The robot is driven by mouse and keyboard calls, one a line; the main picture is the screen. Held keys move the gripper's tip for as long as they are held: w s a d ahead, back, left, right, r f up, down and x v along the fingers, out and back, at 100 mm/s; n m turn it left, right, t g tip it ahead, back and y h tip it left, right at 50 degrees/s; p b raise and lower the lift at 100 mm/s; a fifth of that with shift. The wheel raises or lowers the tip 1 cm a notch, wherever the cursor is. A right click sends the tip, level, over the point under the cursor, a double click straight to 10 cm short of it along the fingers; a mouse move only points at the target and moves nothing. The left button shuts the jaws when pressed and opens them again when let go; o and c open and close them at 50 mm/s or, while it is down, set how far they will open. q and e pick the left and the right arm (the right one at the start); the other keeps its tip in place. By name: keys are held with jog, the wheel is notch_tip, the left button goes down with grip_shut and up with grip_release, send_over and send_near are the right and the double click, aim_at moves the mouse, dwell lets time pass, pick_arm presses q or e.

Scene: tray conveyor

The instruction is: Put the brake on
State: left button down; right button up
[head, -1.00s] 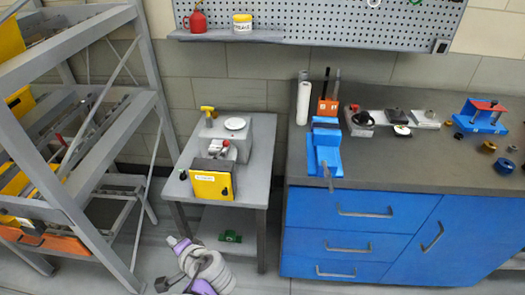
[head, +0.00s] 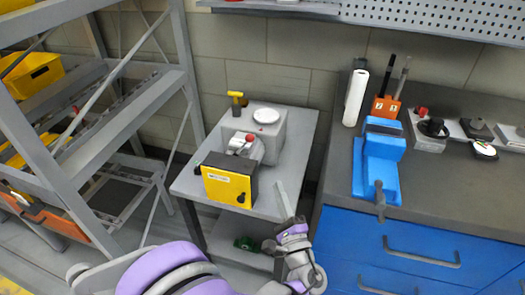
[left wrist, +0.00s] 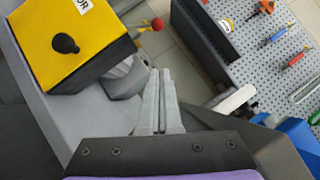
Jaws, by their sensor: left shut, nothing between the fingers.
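A grey machine on a small grey table stands in the middle of the head view. It has a yellow T-shaped handle (head: 236,98), a pale round disc (head: 266,116), a red button (head: 250,138) and a yellow front panel (head: 228,186) with a black knob (head: 241,198). I cannot tell which part is the brake. My left gripper (head: 281,186) is shut and empty, right of the yellow panel and apart from it. In the left wrist view its fingers (left wrist: 159,75) point past the yellow box (left wrist: 85,60); a red ball knob (left wrist: 157,24) shows beyond them. My right gripper is out of view.
A blue-drawered bench (head: 420,250) stands right of the small table (head: 300,140), holding a blue vise-like device (head: 378,165) and a white roll (head: 355,98). A grey rack (head: 105,85) with yellow bins (head: 35,72) stands left. A green item (head: 246,243) lies on the table's lower shelf.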

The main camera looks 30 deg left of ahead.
aim_at(243, 146)
pick_arm(q)
jog(key=s+a+r+b+x, duration=0.1)
jog(key=s+x, duration=0.1)
jog(key=x, duration=1.1)
jog(key=shift+a, duration=0.25)
